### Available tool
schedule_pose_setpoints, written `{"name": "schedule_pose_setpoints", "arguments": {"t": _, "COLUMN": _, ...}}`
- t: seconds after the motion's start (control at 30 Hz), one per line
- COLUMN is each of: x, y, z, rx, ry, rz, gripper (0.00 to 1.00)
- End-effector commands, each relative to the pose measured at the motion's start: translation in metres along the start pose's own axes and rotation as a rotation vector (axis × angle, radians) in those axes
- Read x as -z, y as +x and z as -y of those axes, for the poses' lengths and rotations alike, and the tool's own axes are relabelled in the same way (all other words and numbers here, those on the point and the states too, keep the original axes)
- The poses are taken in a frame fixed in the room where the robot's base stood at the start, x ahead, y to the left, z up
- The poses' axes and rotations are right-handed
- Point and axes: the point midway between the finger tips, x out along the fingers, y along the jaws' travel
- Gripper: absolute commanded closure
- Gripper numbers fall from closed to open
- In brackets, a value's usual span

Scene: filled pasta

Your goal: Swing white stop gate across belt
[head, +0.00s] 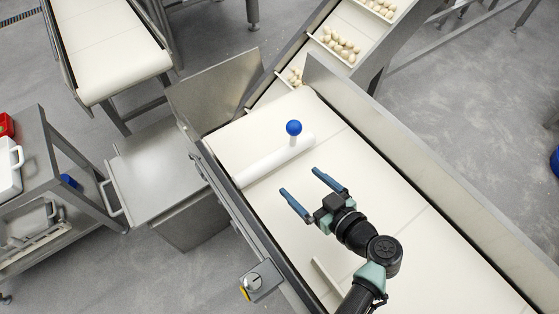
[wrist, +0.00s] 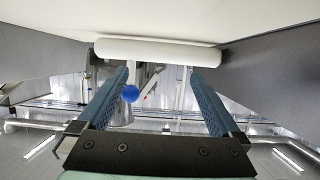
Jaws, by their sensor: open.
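The white stop gate (head: 268,163) is a rounded white bar above the cream belt (head: 370,215). It reaches from near the belt's left side partway across. A blue ball knob (head: 293,128) stands on a short white post near its right end. My gripper (head: 300,181) is open and empty over the belt, on the near side of the gate, its two blue fingers pointing towards it. In the wrist view the gate (wrist: 160,52) lies ahead of the fingertips and the knob (wrist: 131,93) shows between the fingers, nearer the left one. No contact is visible.
Metal side walls (head: 420,140) flank the belt. An inclined conveyor (head: 345,40) with pale pasta pieces comes down at the far end. A control box (head: 262,282) sits on the left rail. A steel bin (head: 170,180) stands left.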

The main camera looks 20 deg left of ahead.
Motion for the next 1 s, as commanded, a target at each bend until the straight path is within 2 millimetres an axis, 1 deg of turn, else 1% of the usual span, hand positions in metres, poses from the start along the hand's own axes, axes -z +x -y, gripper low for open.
{"name": "schedule_pose_setpoints", "arguments": {"t": 0.3, "x": 0.002, "y": -0.059, "z": -0.001, "rx": -0.005, "ry": 0.0, "rz": 0.0, "gripper": 0.0}}
{"name": "schedule_pose_setpoints", "arguments": {"t": 0.4, "x": 0.001, "y": -0.076, "z": -0.001, "rx": -0.004, "ry": 0.001, "rz": 0.0, "gripper": 0.0}}
{"name": "schedule_pose_setpoints", "arguments": {"t": 0.57, "x": 0.001, "y": -0.091, "z": -0.001, "rx": -0.003, "ry": 0.0, "rz": 0.0, "gripper": 0.0}}
{"name": "schedule_pose_setpoints", "arguments": {"t": 0.67, "x": 0.0, "y": -0.095, "z": 0.0, "rx": -0.001, "ry": 0.0, "rz": 0.0, "gripper": 0.0}}
{"name": "schedule_pose_setpoints", "arguments": {"t": 0.73, "x": 0.004, "y": -0.094, "z": -0.004, "rx": -0.009, "ry": -0.004, "rz": 0.009, "gripper": 0.0}}
{"name": "schedule_pose_setpoints", "arguments": {"t": 0.77, "x": 0.009, "y": -0.093, "z": -0.009, "rx": -0.019, "ry": -0.009, "rz": 0.019, "gripper": 0.0}}
{"name": "schedule_pose_setpoints", "arguments": {"t": 0.87, "x": 0.037, "y": -0.088, "z": -0.036, "rx": -0.092, "ry": -0.026, "rz": 0.078, "gripper": 0.0}}
{"name": "schedule_pose_setpoints", "arguments": {"t": 0.9, "x": 0.056, "y": -0.086, "z": -0.051, "rx": -0.144, "ry": -0.035, "rz": 0.101, "gripper": 0.0}}
{"name": "schedule_pose_setpoints", "arguments": {"t": 0.97, "x": 0.091, "y": -0.086, "z": -0.075, "rx": -0.238, "ry": -0.05, "rz": 0.123, "gripper": 0.0}}
{"name": "schedule_pose_setpoints", "arguments": {"t": 1.0, "x": 0.118, "y": -0.088, "z": -0.09, "rx": -0.31, "ry": -0.062, "rz": 0.125, "gripper": 0.0}}
